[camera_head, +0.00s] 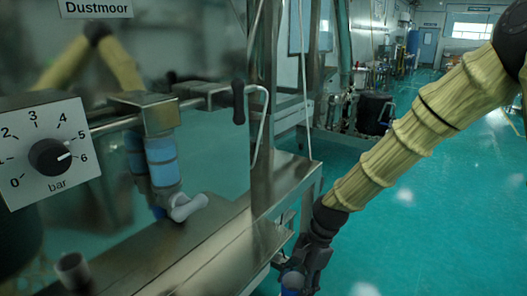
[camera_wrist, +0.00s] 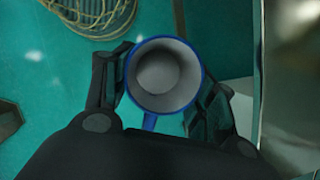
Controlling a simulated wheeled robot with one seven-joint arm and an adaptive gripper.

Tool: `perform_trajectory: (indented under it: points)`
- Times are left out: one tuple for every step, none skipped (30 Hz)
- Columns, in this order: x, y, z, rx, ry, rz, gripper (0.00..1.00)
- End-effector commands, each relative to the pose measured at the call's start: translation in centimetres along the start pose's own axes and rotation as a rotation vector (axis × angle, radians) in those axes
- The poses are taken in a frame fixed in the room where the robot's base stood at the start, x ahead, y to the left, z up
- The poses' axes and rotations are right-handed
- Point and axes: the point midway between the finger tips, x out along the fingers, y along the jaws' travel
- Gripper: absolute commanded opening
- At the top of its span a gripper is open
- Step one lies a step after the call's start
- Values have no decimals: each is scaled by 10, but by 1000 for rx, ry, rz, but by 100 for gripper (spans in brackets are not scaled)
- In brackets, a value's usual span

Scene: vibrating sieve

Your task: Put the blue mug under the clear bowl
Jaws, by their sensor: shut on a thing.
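The blue mug (camera_wrist: 165,75) is upright in the wrist view, seen from above, with a blue rim, a grey inside that looks empty and its handle towards my palm. My gripper (camera_wrist: 163,92) is shut on it, one finger on each side. In the head view, my gripper (camera_head: 303,268) and part of the mug (camera_head: 292,282) show low at the centre, beside the metal bench and cut by the bottom edge. What looks like the clear bowl (camera_head: 162,160), blue-tinted, hangs under a metal block left of the gripper. A pale elbow outlet is below it.
A metal ledge (camera_head: 205,240) runs beneath the bowl, with a small grey cup-like piece (camera_head: 73,270) on it. A pressure dial (camera_head: 48,157) and pipe stand at left. A coiled rope or basket (camera_wrist: 95,12) lies on the green floor. Open floor is at right.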

Motion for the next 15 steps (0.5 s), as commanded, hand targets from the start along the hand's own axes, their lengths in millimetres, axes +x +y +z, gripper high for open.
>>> perform_trajectory:
  points:
    - [8, 0, -9, -59, 0, 27, 33]
    - [12, 1, -14, -100, 0, 45, 33]
    - [16, 2, -21, -154, 1, 67, 33]
    - [21, 3, -26, -193, 0, 85, 33]
    - [25, 4, -32, -234, 1, 101, 33]
    - [30, 6, -39, -289, 1, 125, 33]
    - [34, 7, -44, -329, 0, 141, 33]
    - [38, 8, -50, -371, 1, 158, 33]
    - [43, 10, -57, -427, 0, 182, 33]
    - [47, 12, -62, -468, 1, 199, 33]
    - [51, 13, -68, -510, 2, 216, 33]
    - [57, 16, -76, -565, 1, 239, 33]
    - [61, 18, -81, -605, 1, 256, 33]
    - [64, 19, -86, -645, 1, 272, 33]
    - [69, 22, -93, -695, 1, 293, 33]
